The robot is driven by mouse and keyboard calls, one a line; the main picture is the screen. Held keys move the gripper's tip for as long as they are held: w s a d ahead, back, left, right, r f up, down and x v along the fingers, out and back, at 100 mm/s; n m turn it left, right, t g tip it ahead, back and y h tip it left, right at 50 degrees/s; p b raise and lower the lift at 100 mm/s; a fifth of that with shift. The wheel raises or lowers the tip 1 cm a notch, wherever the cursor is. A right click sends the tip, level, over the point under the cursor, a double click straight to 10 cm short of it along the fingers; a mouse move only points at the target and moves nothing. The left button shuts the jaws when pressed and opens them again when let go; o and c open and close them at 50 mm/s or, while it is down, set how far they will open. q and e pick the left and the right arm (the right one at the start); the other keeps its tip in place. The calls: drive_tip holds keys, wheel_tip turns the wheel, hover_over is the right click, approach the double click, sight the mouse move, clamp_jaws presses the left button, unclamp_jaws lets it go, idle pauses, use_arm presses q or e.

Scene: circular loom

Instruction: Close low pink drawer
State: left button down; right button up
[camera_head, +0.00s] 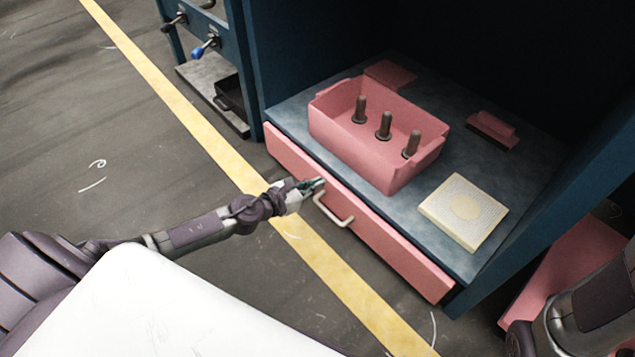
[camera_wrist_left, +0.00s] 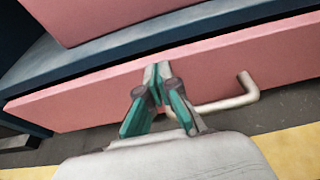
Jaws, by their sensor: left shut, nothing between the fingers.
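The low pink drawer (camera_head: 385,241) is a long front panel under the blue shelf of the cabinet, with a pale bar handle (camera_head: 334,209). In the head view its front looks about level with the shelf edge; a thin dark gap shows along its top in the left wrist view (camera_wrist_left: 195,78). My left gripper (camera_head: 318,183) is shut and empty, its fingertips at the drawer front just left of the handle. In the left wrist view the fingertips (camera_wrist_left: 157,70) overlap the pink panel; I cannot tell whether they touch. My right gripper is not in view; only part of my right arm shows.
On the blue shelf (camera_head: 300,120) stand a pink bin (camera_head: 385,165) with several dark pegs and a cream block (camera_head: 464,210). Another cabinet with a blue knob (camera_head: 198,52) stands at the upper left. A yellow floor line (camera_head: 215,145) runs past the drawer. The floor at left is clear.

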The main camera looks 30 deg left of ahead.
use_arm(q)
drive_tip(key=shift+w+d, duration=0.15)
drive_tip(key=shift+w, duration=0.2)
drive_tip(key=shift+w+d+r+p, duration=0.1)
drive_tip(key=shift+w+d+p, duration=0.15)
drive_tip(key=shift+w, duration=0.35)
drive_tip(key=shift+w+d+r+p, duration=0.1)
drive_tip(key=shift+w+d, duration=0.1)
drive_tip(key=shift+w, duration=0.35)
drive_tip(key=shift+a, duration=0.1)
